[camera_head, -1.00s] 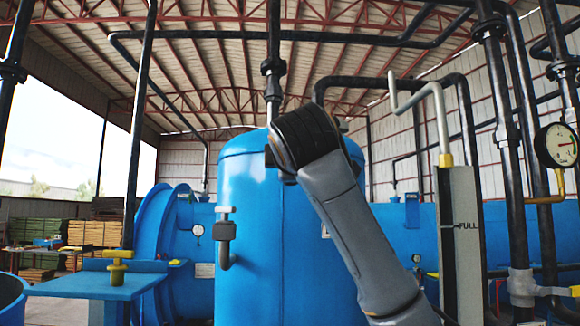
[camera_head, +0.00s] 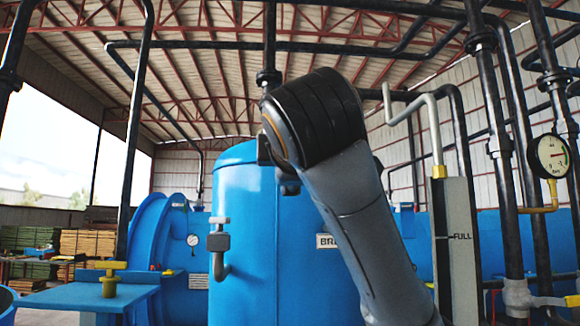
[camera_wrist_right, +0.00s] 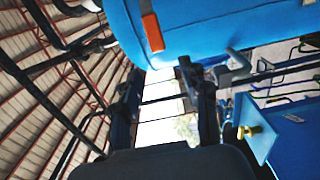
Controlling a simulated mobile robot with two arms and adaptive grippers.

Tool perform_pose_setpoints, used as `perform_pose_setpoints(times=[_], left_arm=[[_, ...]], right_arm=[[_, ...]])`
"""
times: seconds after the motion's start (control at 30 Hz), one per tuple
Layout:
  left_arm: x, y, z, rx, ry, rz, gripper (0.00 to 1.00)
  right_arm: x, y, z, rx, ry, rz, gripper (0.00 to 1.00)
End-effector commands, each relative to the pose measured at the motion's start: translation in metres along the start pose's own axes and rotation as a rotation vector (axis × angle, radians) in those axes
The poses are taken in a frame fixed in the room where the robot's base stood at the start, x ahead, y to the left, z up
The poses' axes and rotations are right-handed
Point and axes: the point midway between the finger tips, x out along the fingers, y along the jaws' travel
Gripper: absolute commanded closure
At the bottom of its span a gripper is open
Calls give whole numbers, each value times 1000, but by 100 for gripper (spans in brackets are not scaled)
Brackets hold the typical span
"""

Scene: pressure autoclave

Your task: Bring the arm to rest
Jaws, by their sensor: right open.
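My right arm, grey with a thick black joint, rises from the lower right of the head view in front of the blue upright tank (camera_head: 243,240). The blue tank (camera_wrist_right: 220,28), with an orange mark, fills the upper part of that view beyond the fingers. I cannot tell the exact gap to it. My left gripper is in neither view.
A small pipe valve (camera_head: 219,242) juts from the tank. At right are a level column marked FULL (camera_head: 457,240), black pipes (camera_head: 503,150) and a pressure gauge (camera_head: 552,155). Stacked boards (camera_head: 88,242) lie far left.

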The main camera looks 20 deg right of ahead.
Motion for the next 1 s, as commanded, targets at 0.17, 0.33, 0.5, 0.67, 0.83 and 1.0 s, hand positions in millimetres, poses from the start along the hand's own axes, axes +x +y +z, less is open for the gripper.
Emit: perform_pose_setpoints(times=[0.17, 0.33, 0.5, 0.67, 0.83, 1.0], left_arm=[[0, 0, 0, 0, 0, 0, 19], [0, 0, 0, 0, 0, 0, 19], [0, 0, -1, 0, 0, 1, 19], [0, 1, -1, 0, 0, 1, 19], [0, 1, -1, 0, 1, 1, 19], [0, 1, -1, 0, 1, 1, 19]], right_arm=[[-14, 0, 0, 0, 1, 1, 55], [-15, 0, 0, 0, 0, -1, 55], [-15, 0, 0, 0, 0, -1, 55], [-14, 0, 0, 0, 0, -1, 55], [-1, -21, -6, 13, 14, -31, 55], [43, -103, -26, 80, 61, -145, 55]])
